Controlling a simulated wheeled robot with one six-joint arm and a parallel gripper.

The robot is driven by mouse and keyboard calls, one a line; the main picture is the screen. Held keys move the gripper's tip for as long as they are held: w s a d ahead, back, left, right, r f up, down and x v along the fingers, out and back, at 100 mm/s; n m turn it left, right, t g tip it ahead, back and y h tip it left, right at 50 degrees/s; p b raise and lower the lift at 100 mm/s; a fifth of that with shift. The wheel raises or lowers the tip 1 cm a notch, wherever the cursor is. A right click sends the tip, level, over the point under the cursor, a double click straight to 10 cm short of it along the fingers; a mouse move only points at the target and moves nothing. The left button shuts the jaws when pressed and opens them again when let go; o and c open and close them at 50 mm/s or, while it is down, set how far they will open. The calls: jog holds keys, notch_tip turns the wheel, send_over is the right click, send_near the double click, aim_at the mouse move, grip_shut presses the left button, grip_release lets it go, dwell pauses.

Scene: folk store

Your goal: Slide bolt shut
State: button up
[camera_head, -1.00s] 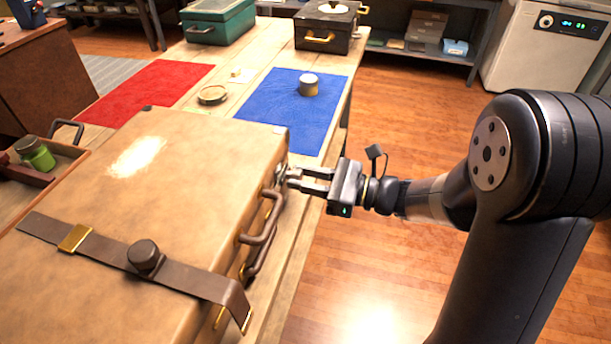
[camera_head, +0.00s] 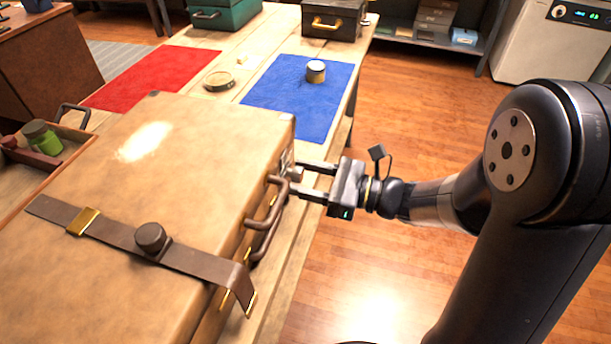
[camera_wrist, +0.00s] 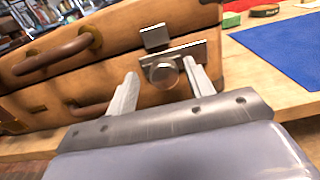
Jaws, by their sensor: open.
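A metal slide bolt (camera_wrist: 171,68) with a round knob is mounted on the front of the tan suitcase (camera_head: 205,145). In the head view the bolt (camera_head: 289,165) is partly hidden by the suitcase's edge and my fingers. My gripper (camera_head: 302,180) is at the suitcase's front, near the far corner. In the wrist view my gripper (camera_wrist: 160,78) is open, with one finger on each side of the knob. I cannot tell whether a finger touches it.
Brown handles (camera_head: 262,222) stick out from the suitcase front beside my gripper. A strap (camera_head: 195,264) crosses the lid. A blue mat (camera_head: 290,100) with a small tin (camera_head: 316,72) and a red mat (camera_head: 150,78) lie behind. The floor at right is clear.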

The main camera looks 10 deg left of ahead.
jog(key=d, duration=1.1)
jog(key=shift+s+p, duration=0.35)
jog(key=shift+s, duration=0.05)
jog(key=shift+a, duration=0.15)
jog(key=a, duration=1)
jog(key=shift+w+a+b, duration=0.15)
jog(key=shift+w+b, duration=0.2)
jog(key=shift+w, duration=0.05)
jog(key=shift+a, duration=0.25)
jog(key=shift+w+d, duration=0.1)
jog(key=shift+w, duration=0.4)
jog(key=shift+f, duration=0.15)
